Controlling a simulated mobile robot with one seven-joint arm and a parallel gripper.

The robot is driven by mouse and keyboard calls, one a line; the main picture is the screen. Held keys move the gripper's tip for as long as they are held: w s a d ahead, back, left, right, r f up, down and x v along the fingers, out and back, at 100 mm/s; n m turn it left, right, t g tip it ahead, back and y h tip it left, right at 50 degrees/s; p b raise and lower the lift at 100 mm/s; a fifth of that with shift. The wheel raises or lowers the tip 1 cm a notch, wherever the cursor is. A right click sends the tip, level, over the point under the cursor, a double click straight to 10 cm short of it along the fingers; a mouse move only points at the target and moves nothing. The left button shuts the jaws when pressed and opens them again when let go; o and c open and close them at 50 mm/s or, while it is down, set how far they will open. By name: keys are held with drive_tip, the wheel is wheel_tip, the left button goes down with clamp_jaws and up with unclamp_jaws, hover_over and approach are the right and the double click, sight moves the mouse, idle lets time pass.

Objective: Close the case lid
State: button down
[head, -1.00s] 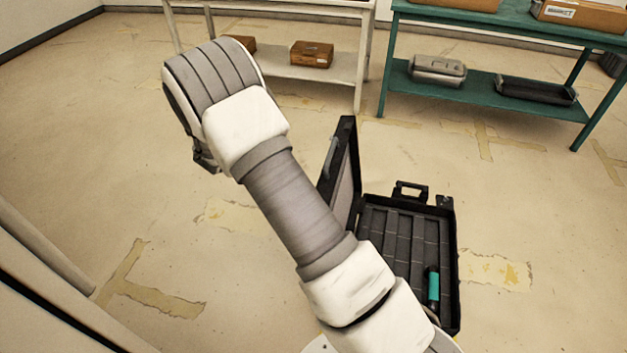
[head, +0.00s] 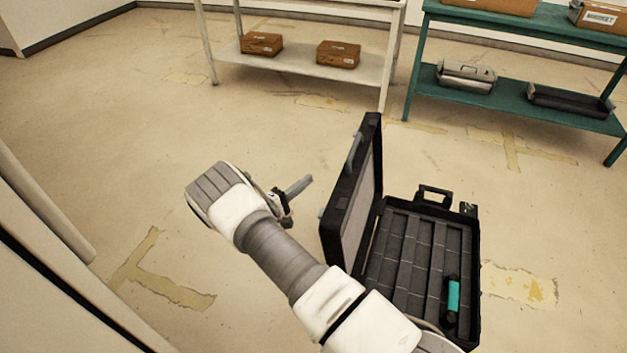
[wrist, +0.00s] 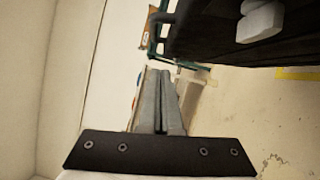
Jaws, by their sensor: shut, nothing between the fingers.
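A black case stands open on the floor. Its base (head: 405,250) has a gridded inside with a teal and black cylinder (head: 452,297) lying in it at the right. The lid (head: 350,205) stands up steeply at the base's left side. My gripper (head: 302,184) is to the left of the lid, apart from it, with its fingers shut and empty. In the wrist view, my shut fingers (wrist: 162,85) point forward, and a large dark surface with a pale fitting, seemingly the lid's outer side (wrist: 215,38), fills the upper right. My arm hides the base's near left corner.
A white shelf table (head: 290,72) with two brown boxes on its lower shelf stands behind. A teal shelf table (head: 520,98) with a metal box (head: 466,77) and a black tray (head: 575,101) is at the back right. The floor left of the lid is open.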

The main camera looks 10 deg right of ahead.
drive_tip(key=w+d+r+b, duration=0.1)
drive_tip(key=d, duration=0.8)
drive_tip(key=shift+w+d+r, duration=0.15)
drive_tip(key=shift+w+d, duration=0.05)
drive_tip(key=shift+d, duration=0.2)
